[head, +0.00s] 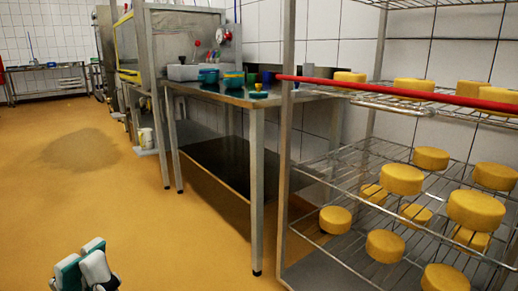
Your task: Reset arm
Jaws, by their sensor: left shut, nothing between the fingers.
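My left gripper (93,259) shows at the bottom left of the head view, over the orange floor. Its fingers are together with nothing between them, and it is well apart from the table and the rack. My right gripper is not in the head view. Yellow cheese wheels, one of them a large wheel (476,209), rest on the wire shelves of a metal rack (286,150) at the right.
A steel table (257,180) stands in the middle with green and blue moulds (233,80) on top. A red bar (400,91) crosses the rack's front. Open floor (60,200) lies at the left.

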